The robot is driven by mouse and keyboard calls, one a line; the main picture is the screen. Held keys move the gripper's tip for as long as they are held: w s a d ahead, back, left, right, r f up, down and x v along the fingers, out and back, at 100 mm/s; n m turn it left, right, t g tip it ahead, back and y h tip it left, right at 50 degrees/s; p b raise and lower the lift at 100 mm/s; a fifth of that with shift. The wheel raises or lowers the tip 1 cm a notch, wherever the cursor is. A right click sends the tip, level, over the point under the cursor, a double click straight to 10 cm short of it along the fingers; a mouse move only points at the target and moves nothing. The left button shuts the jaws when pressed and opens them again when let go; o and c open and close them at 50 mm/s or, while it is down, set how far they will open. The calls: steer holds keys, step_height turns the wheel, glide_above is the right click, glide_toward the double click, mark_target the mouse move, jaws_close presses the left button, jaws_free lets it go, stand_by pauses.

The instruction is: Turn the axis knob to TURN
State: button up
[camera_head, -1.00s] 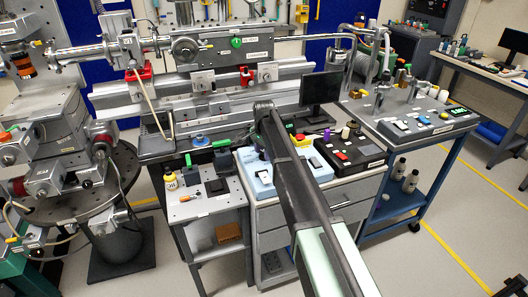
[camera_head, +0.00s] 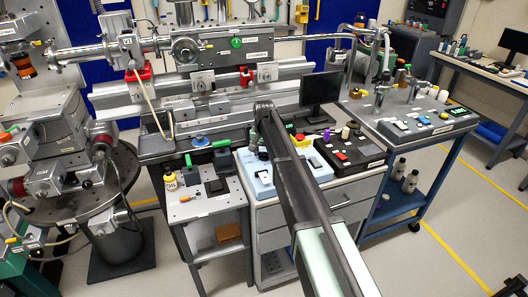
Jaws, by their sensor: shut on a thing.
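The light blue control box (camera_head: 258,182) sits on the front bench in the camera_head view. My gripper (camera_head: 261,150) is small and dark, pointing down over the back part of this box, and my arm crosses in front of its right side. My gripper is shut on the axis knob at the box's back; the knob is mostly hidden by the fingers and arm. I cannot read the knob's pointer or its marks from here.
A black control box (camera_head: 345,150) with buttons stands right of my arm. A monitor (camera_head: 321,91) stands behind. The grey rail assembly (camera_head: 200,88) runs behind the box.

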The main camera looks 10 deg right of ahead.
mark_target(264, 153)
steer(key=n, duration=0.4)
steer(key=shift+n, duration=0.3)
steer(key=n, duration=0.3)
steer(key=shift+n, duration=0.5)
steer(key=o, duration=0.9)
step_height(264, 153, up, 11)
steer(key=p, duration=1)
steer(key=shift+f+p, duration=0.1)
steer(key=shift+p, duration=0.3)
